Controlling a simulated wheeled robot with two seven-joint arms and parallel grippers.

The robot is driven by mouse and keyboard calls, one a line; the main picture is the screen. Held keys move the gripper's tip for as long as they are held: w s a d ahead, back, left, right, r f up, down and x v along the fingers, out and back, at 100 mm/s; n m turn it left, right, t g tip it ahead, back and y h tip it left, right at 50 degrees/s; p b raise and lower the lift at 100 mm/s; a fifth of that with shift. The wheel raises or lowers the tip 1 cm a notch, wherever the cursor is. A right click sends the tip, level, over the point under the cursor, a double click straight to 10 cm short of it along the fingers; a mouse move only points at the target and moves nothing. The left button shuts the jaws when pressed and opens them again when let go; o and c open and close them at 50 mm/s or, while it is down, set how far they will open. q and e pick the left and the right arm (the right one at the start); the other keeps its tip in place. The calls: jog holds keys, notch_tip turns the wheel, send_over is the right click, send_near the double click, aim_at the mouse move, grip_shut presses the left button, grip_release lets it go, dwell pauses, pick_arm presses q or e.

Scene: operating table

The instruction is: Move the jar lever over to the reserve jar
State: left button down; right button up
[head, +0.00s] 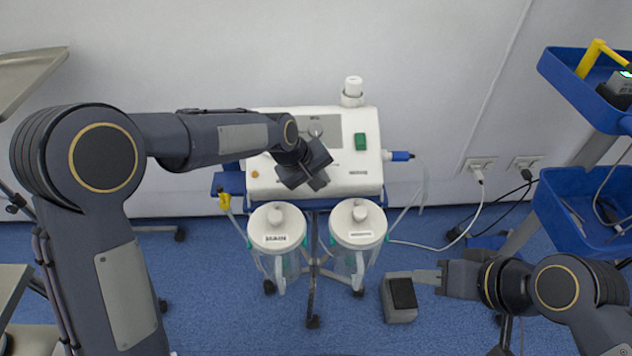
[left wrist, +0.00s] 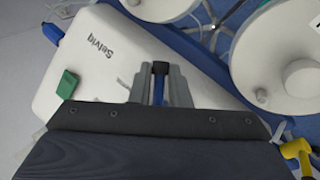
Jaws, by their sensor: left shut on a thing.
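The white suction unit (head: 348,180) stands against the wall with two lidded jars under its front. The left jar lid (head: 276,238) carries a label that looks like MAIN upside down. The right jar lid (head: 357,232) has a label too small to read, and I take it as the reserve jar. My left gripper (head: 316,184) is over the unit's front. In the left wrist view its fingers (left wrist: 158,85) are shut on the blue jar lever with a black tip (left wrist: 160,68). The gripper hides the lever in the head view. My right gripper (head: 427,277) is low at the right, its opening unclear.
A grey foot pedal (head: 399,312) lies on the floor beside my right gripper's tips. Blue trays (head: 580,180) stand at the right and a steel table (head: 30,72) at the left. Clear tubing (head: 422,190) hangs at the unit's right side; a yellow connector (head: 225,201) is at its left.

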pick_arm(q)
jog(key=shift+w+d+r+n, duration=0.1)
jog(key=shift+n, duration=0.2)
dwell(0.4)
jog(key=c, duration=1.4)
grip_release()
jog(key=shift+o, duration=0.2)
jog(key=v, duration=0.7)
jog(key=shift+s+a+r+p, duration=0.25)
jog(key=shift+s+p, duration=0.05)
jog(key=shift+p, duration=0.15)
jog(key=shift+a, duration=0.1)
